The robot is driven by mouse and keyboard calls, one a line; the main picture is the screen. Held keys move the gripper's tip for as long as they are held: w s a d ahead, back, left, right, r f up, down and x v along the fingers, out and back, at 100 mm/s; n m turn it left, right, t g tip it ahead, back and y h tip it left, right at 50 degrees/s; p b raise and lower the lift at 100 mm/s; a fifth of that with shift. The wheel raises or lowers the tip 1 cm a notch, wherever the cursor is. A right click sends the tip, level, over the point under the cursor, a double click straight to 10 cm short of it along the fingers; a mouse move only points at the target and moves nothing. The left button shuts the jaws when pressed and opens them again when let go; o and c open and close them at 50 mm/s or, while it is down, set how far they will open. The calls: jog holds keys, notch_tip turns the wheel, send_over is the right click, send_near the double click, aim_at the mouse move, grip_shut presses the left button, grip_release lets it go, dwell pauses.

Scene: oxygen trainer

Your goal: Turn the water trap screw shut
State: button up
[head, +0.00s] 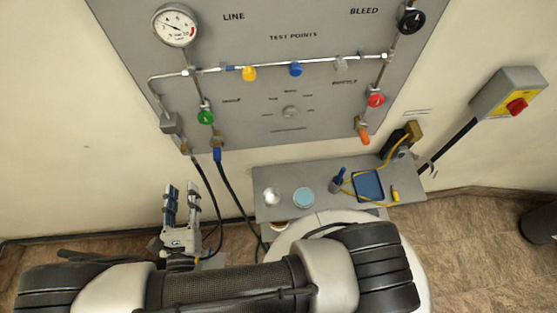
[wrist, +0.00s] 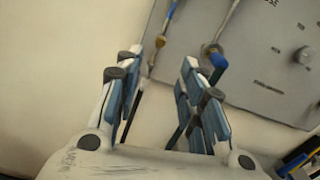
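My gripper (head: 181,192) points up below the left part of the grey wall panel (head: 345,110). Its fingers are apart with nothing between them; the wrist view also shows the open gripper (wrist: 159,76). Low on the panel, a blue-ended fitting (head: 217,154) hangs under a green knob (head: 206,117), up and right of the fingertips. In the wrist view a blue part (wrist: 218,61) sits just beyond the right finger. A grey block (head: 171,123) is on the pipe further left. I cannot tell which of these parts is the water trap screw.
Black hoses (head: 231,195) hang from the panel beside my gripper. A grey shelf (head: 330,178) to the right holds a blue tray (head: 368,186), a light-blue disc (head: 303,197) and a yellow cord. A switch box (head: 508,92) is on the wall. The wall left of my gripper is bare.

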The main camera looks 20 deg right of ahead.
jog(key=s+a, duration=0.1)
jog(key=s, duration=0.5)
jog(key=w+d+r+m+g+h+b, duration=0.1)
jog(key=w+d+r+m+g+h, duration=0.25)
jog(key=d+m, duration=0.2)
jog(key=w+d+r+m+g+h+b, duration=0.2)
jog(key=w+d+r+m+g+h, duration=0.15)
jog(key=d+m, duration=0.2)
jog(key=s+d+r+m+g+y+b, duration=0.1)
jog(key=s+d+r+m+g+b, duration=0.1)
jog(key=d+m+g, duration=0.3)
jog(key=s+d+r+m+g+y+b, duration=0.2)
jog(key=d+m+g, duration=0.3)
jog(key=d+m, duration=0.3)
jog(key=shift+s+d+r+m, duration=0.25)
jog(key=shift+s+d+m, duration=0.25)
jog(key=shift+d, duration=0.75)
jog(key=s+d+r+m+t+y+b, duration=0.3)
jog(key=m+y, duration=0.4)
jog(key=m, duration=0.3)
jog(key=shift+s+d+r+m+t+b, duration=0.3)
jog(key=shift+s+t+b, duration=0.25)
jog(key=shift+b, duration=0.15)
